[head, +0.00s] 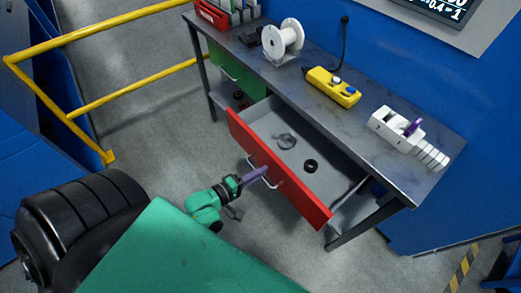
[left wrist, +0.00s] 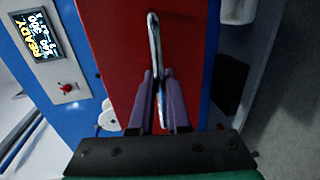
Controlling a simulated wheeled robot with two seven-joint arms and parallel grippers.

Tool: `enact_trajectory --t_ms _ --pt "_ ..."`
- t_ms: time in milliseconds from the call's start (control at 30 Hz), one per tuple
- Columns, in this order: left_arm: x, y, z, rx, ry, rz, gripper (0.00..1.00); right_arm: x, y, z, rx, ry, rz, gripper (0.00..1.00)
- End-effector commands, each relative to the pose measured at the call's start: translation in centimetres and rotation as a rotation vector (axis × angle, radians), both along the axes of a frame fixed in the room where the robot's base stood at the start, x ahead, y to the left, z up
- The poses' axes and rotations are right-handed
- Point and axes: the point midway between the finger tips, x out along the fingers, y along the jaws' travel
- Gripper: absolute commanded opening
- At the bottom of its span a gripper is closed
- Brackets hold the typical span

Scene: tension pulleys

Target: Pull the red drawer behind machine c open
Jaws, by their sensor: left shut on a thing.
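The red drawer (head: 285,172) under the grey workbench is pulled well out, and its grey inside shows from above. Its metal handle (left wrist: 154,35) runs lengthwise up the red front in the left wrist view. My left gripper (head: 256,175) is at the handle, with its purple fingers shut on it. In the left wrist view the fingers (left wrist: 160,80) stand on both sides of the handle. A dark grey part (head: 285,141) and a black ring (head: 311,166) lie in the drawer. My right gripper is not in view.
On the workbench (head: 330,117) stand a white spool (head: 283,39), a yellow control box (head: 332,86) and a white device with a purple part (head: 409,128). A green drawer (head: 237,72) is left of the red one. Yellow railing (head: 110,22) stands at left. Grey floor is clear in front.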

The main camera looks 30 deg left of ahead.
Motion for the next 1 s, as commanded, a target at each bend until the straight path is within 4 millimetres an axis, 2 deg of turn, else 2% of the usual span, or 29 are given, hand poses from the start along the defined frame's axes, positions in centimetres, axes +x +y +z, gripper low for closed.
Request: enact_trajectory --t_ms 33,67,100,133,667,767,867,1000 --pt "0.0 0.0 -0.1 0.001 0.002 0.0 0.0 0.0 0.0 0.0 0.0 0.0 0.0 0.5" --pt "0.0 0.0 -0.1 0.001 0.002 0.0 0.26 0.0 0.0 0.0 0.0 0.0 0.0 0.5" --pt "0.0 0.0 -0.1 0.001 0.002 0.0 0.41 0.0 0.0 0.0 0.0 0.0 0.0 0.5" --pt "0.0 0.0 -0.1 0.001 0.002 0.0 0.44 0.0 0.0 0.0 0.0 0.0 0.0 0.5" --pt "-0.2 0.1 0.0 0.001 0.002 0.0 0.44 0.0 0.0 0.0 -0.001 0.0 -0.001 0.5" --pt "-1.2 0.5 0.1 0.001 0.004 0.0 0.44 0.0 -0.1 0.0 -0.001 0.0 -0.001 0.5" --pt "-3.0 1.1 0.5 0.002 0.006 -0.002 0.44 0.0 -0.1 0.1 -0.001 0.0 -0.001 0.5" --pt "-6.6 2.5 1.2 0.003 0.009 -0.002 0.44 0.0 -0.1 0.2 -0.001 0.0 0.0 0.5"
